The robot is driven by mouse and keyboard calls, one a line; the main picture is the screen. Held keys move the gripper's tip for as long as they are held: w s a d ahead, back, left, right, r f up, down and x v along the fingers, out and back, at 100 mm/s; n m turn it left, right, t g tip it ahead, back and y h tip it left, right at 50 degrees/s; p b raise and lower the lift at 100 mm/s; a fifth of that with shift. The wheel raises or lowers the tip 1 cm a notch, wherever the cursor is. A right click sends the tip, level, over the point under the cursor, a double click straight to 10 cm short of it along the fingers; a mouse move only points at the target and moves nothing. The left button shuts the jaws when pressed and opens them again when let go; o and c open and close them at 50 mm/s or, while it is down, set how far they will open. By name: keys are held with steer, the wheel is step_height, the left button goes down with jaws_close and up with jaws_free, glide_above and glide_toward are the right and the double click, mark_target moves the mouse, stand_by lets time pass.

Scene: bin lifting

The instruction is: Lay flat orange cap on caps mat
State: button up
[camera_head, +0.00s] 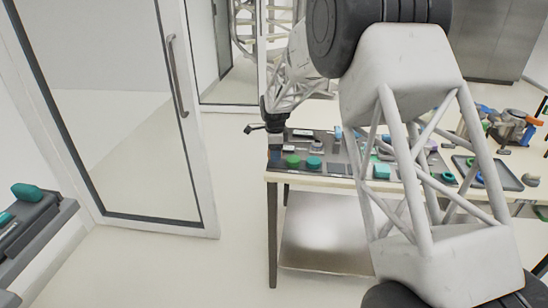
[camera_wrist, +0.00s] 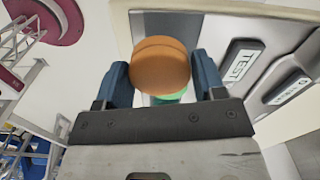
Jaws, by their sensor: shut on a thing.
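My gripper (camera_wrist: 160,78) is shut on a round orange cap (camera_wrist: 160,62); the blue fingers sit on either side of it in the wrist view. In the head view my gripper (camera_head: 275,152) is at the left end of the table, close to its edge, and the orange cap is too small or hidden to make out. A dark grey board (camera_head: 333,165) on the table carries a green cap (camera_head: 293,160) and a teal cap (camera_head: 313,162) just right of my gripper. Part of a green thing (camera_wrist: 170,98) shows below the orange cap. I cannot tell which surface is the caps mat.
A grey fixture (camera_wrist: 243,60) labelled TEST lies to the right in the wrist view. A dark rimmed tray (camera_head: 510,184) and several tools are on the right. My arm hides the middle of the table. A glass door (camera_head: 130,120) stands left.

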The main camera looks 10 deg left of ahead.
steer(key=shift+w+a, duration=0.25)
steer(key=shift+w, duration=0.5)
steer(key=shift+f, duration=0.1)
steer(key=shift+f, duration=1.7)
steer(key=shift+f, duration=0.2)
steer(key=o, duration=1)
steer(key=shift+r, duration=0.2)
step_height(320, 180, up, 12)
